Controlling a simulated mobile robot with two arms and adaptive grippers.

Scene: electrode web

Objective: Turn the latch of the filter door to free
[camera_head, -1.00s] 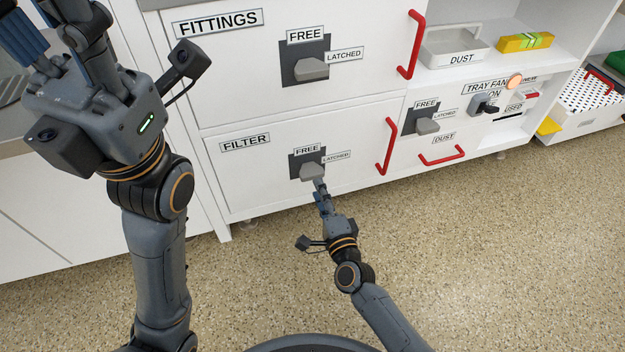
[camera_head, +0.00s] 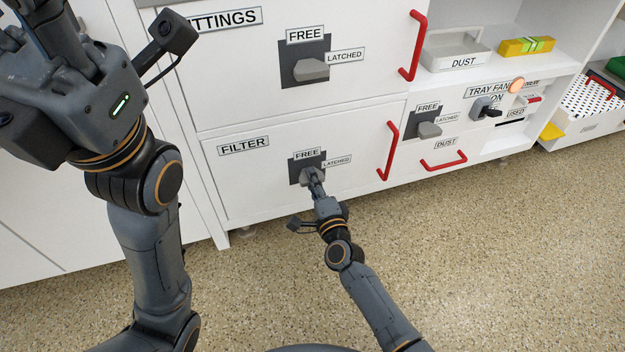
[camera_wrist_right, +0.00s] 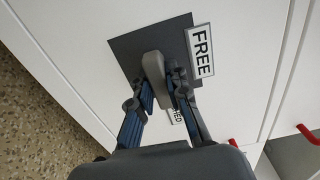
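The filter door (camera_head: 250,180) is a white front with a FILTER label and a red handle (camera_head: 388,151) at its right. Its grey latch (camera_head: 304,179) sits on a dark plate between the FREE and LATCHED labels, partly hidden by my right gripper. In the right wrist view the latch lever (camera_wrist_right: 154,68) points down the picture, toward the LATCHED label. My right gripper (camera_wrist_right: 162,88) has one finger on each side of the lever, closed in on it; it also shows in the head view (camera_head: 315,180). My left gripper (camera_head: 45,15) is raised at upper left, its fingertips cut off.
The fittings door (camera_head: 240,75) above and the dust drawer (camera_head: 470,145) to the right have similar latches and red handles. A dust tray (camera_head: 455,50) and a yellow level (camera_head: 525,46) stand on the shelf. The speckled floor (camera_head: 480,260) in front is clear.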

